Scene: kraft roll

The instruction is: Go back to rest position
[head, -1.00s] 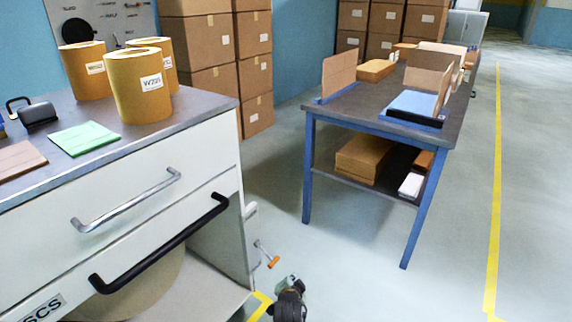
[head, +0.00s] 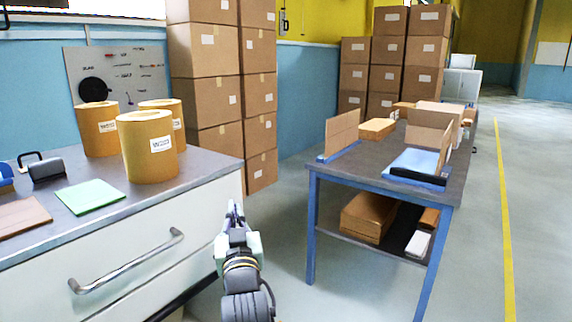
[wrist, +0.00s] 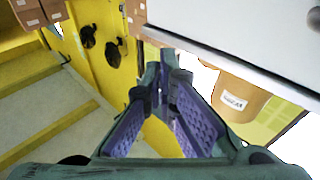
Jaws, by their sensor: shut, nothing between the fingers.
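My gripper (head: 235,212) shows in the head view at the lower middle, pointing up and away, beside the right end of the workbench. In the wrist view its two purple-padded fingers (wrist: 163,85) meet at the tips, shut with nothing between them. It is apart from the bench and the blue-legged table. The white workbench (head: 125,255) with a grey top stands at the left. Three kraft rolls stand upright on it; the nearest roll (head: 150,160) bears a white label.
A green sheet (head: 90,197) and a black tape dispenser (head: 45,168) lie on the bench. A blue-legged table (head: 313,235) stands at the right with boards and boxes. Stacked cartons (head: 205,100) stand behind. Open floor lies between bench and table and at the right.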

